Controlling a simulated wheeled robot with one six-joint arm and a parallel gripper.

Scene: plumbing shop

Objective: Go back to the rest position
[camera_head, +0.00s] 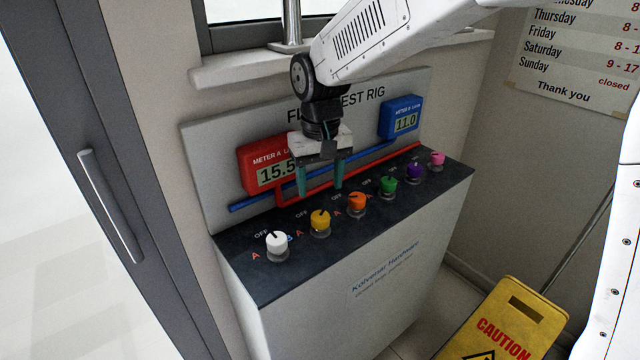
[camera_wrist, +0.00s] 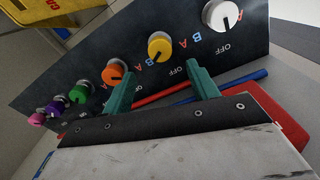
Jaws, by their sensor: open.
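My gripper (camera_head: 320,178) hangs over the back of the flow test rig's dark panel (camera_head: 300,262), with its two teal fingers apart and nothing between them. In the head view the fingers are behind the yellow knob (camera_head: 320,219) and the orange knob (camera_head: 357,201). The wrist view shows my gripper (camera_wrist: 160,86) with open fingers near the orange knob (camera_wrist: 113,74) and yellow knob (camera_wrist: 160,46); I see no clear contact. The white knob (camera_head: 277,242) is at the left end. Green (camera_head: 388,185), purple (camera_head: 414,171) and pink (camera_head: 437,159) knobs run to the right.
A red meter (camera_head: 262,166) reading about 15.5, partly hidden by my gripper, and a blue meter (camera_head: 401,118) reading 11.0 sit on the backboard. A window sill (camera_head: 240,70) is above. A yellow caution sign (camera_head: 510,320) stands lower right, a door (camera_head: 110,200) at left.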

